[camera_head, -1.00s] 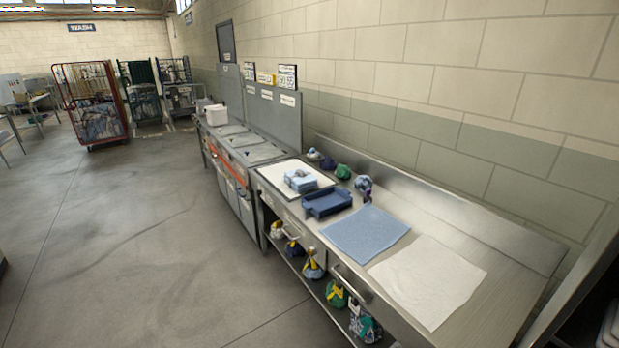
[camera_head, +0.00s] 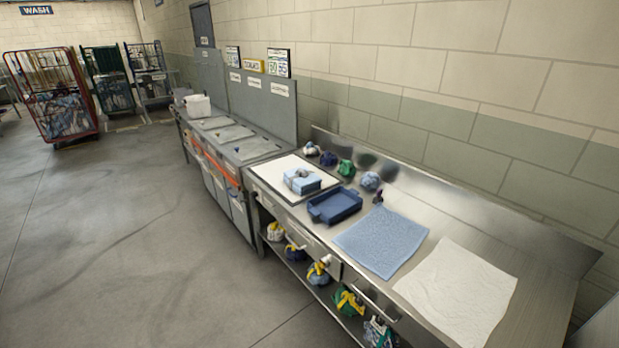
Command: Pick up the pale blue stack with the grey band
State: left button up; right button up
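The pale blue stack with a grey band (camera_head: 303,181) sits on a white board (camera_head: 274,172) on the steel counter. The band runs over its top. Neither of my grippers shows in the head view, so I cannot see whether they are open or shut.
A dark blue tray (camera_head: 335,206) stands right of the stack. A blue cloth (camera_head: 381,241) and a white cloth (camera_head: 458,290) lie flat farther right. Several small bundles line the counter's back, including a green one (camera_head: 346,167). More bags sit on the shelf below. Open floor (camera_head: 120,250) lies left.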

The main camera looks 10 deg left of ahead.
aim_at(303, 181)
jog(key=i+j+z, duration=0.2)
jog(key=j, duration=0.25)
jog(key=i+j+z, duration=0.2)
jog(key=j, duration=0.25)
jog(key=i+j+z, duration=0.2)
jog(key=j, duration=0.3)
jog(key=j+z, duration=0.2)
jog(key=j, duration=0.3)
